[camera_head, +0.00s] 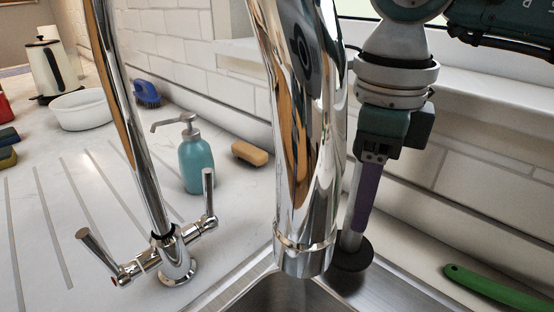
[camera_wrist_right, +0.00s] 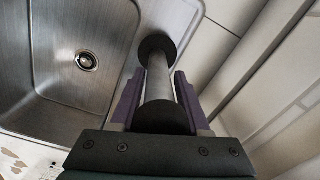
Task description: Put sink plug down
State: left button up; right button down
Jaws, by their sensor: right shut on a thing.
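The sink plug (camera_head: 350,255) is a grey metal tube with a black disc at its lower end, partly hidden behind the chrome tap spout. My right gripper (camera_head: 359,205) points down and is shut on the sink plug, which stands about upright over the back metal rim of the sink. In the right wrist view the plug's tube (camera_wrist_right: 158,82) lies between the purple fingers of the gripper (camera_wrist_right: 158,88), with a black disc at each end. I cannot tell whether the lower disc touches the rim. My left gripper is not in view.
The sink basin (camera_wrist_right: 60,85) with its drain (camera_wrist_right: 87,61) is empty. The tall chrome tap (camera_head: 300,130) stands close to my right gripper. A teal soap dispenser (camera_head: 197,163), a sponge (camera_head: 249,153) and a green-handled tool (camera_head: 495,290) are nearby. The tiled wall is close behind.

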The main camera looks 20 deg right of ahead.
jog(key=shift+f, duration=1.25)
jog(key=shift+f, duration=0.25)
jog(key=shift+c, duration=1.9)
grip_release()
jog(key=shift+r, duration=0.15)
jog(key=shift+r, duration=0.35)
notch_tip(320, 180, up, 12)
jog(key=shift+s+a+f+b, duration=0.15)
jog(key=shift+f+b, duration=0.05)
jog(key=shift+b, duration=0.25)
